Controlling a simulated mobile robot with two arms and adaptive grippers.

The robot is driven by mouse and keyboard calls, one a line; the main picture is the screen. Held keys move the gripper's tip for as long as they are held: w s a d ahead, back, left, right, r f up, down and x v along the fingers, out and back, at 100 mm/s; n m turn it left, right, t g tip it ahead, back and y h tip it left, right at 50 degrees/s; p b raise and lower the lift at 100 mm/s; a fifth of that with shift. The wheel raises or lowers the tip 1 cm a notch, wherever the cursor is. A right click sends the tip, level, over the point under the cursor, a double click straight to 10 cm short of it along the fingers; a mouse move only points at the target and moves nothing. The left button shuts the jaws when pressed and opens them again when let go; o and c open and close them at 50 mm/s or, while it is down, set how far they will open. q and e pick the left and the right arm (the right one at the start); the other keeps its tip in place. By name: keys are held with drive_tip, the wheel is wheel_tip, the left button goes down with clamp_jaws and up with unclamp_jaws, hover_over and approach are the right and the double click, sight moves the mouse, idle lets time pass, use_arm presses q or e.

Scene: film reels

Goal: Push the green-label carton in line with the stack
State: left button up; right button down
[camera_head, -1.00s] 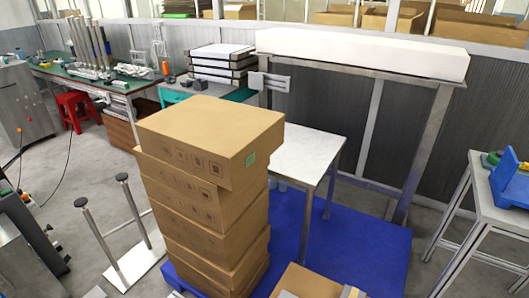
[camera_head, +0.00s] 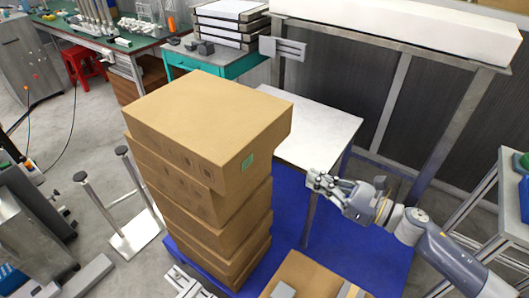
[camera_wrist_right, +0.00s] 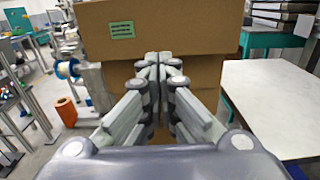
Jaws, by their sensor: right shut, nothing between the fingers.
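The green-label carton (camera_head: 205,125) is the top box of the brown stack (camera_head: 215,240) in the head view. Its small green label (camera_head: 248,161) faces right, and the carton sticks out past the box below on that side. My right gripper (camera_head: 316,180) is to the right of the stack with a visible gap, shut and empty. In the right wrist view the shut fingertips (camera_wrist_right: 160,60) point toward the labelled face, low on the carton (camera_wrist_right: 200,35), right of the label (camera_wrist_right: 122,30). My left gripper is not in view.
A white-topped table (camera_head: 310,130) stands behind and right of the stack. The stack stands at the left of a blue base (camera_head: 370,245). A metal post stand (camera_head: 135,232) is at left.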

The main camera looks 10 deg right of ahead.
drive_tip(key=p, duration=0.5)
approach(264, 154)
drive_tip(key=x, duration=0.5)
drive_tip(key=shift+w+a+r, duration=0.2)
drive_tip(key=shift+a+r, duration=0.05)
drive_tip(key=shift+w+a+f, duration=0.15)
drive_tip(key=shift+w+a, duration=0.3)
drive_tip(key=shift+a, duration=0.05)
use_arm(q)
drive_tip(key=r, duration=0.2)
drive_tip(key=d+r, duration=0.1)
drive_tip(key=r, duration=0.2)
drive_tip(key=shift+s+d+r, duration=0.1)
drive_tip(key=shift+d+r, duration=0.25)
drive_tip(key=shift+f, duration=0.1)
